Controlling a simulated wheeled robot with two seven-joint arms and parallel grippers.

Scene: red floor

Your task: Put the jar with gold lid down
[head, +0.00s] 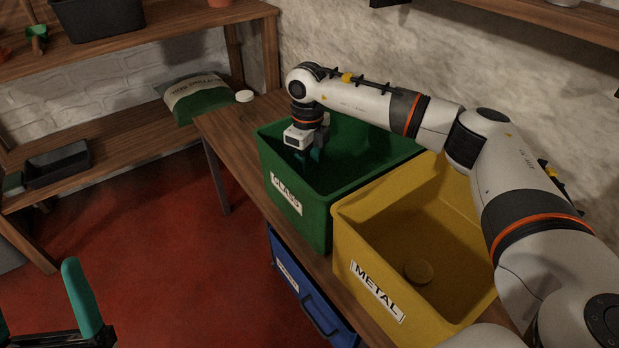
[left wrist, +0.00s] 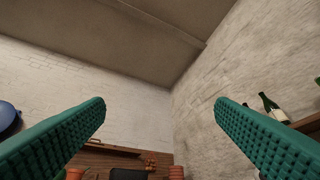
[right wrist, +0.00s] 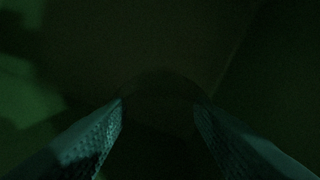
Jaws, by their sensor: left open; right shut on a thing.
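My right gripper (head: 314,157) reaches down inside the green bin labelled GLASS (head: 287,195), below its rim. In the right wrist view its fingers (right wrist: 159,103) stand apart on either side of a dim rounded shape (right wrist: 160,88). This is likely the jar, held between them, but it is too dark to make out a gold lid. In the head view the bin wall and gripper hide the jar. My left gripper (left wrist: 160,104) is open and empty, pointing up at the wall and ceiling; one teal finger shows at the lower left of the head view.
A yellow METAL bin (head: 369,290) with a round disc (head: 418,271) inside stands right beside the green one. A blue bin (head: 300,290) is below. A white round object (head: 244,96) and a green sack (head: 195,97) are behind. Red floor is open at left.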

